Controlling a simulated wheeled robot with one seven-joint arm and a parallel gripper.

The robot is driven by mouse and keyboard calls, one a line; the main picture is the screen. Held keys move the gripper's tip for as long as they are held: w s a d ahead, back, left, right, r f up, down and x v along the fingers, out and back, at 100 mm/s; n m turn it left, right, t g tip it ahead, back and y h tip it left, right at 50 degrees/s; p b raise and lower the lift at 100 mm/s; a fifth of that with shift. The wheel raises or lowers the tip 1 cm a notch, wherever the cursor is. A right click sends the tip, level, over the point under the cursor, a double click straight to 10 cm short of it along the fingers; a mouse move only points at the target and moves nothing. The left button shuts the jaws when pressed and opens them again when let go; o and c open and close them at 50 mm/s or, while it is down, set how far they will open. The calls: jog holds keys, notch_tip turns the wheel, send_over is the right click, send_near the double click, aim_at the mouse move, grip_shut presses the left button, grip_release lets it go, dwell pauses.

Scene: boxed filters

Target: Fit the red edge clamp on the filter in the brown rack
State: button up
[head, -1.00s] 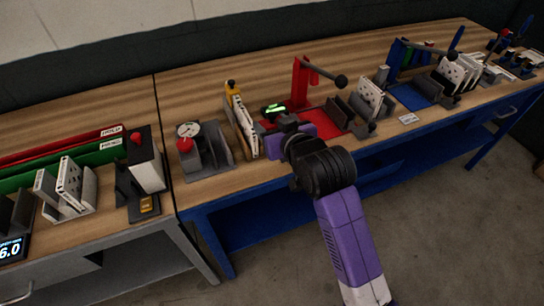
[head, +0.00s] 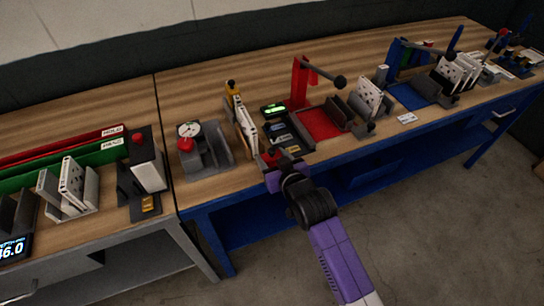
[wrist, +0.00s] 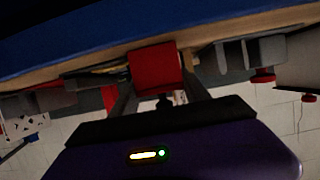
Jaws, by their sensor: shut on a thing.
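My gripper (head: 273,160) is shut on the red edge clamp (head: 269,157), near the front edge of the blue-legged bench. In the wrist view, the clamp (wrist: 155,68) is a red block between the fingers of my gripper (wrist: 157,80). A white, dotted filter (head: 247,127) stands upright on its edge just left of and behind my gripper, beside a grey panel. It seems to stand in a narrow rack whose colour I cannot make out clearly. The clamp appears apart from this filter.
A dark tray of small parts (head: 287,134) lies right behind my gripper. Right of it are a red mat (head: 321,124), a red lever press (head: 301,82) and another filter holder (head: 362,118). A grey gauge stand (head: 215,150) is on the left.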

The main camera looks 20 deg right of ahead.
jog(key=o, duration=1.4)
jog(key=shift+f, duration=0.1)
jog(key=shift+r, duration=0.2)
jog(key=b+v, duration=0.1)
jog(key=v, duration=1.1)
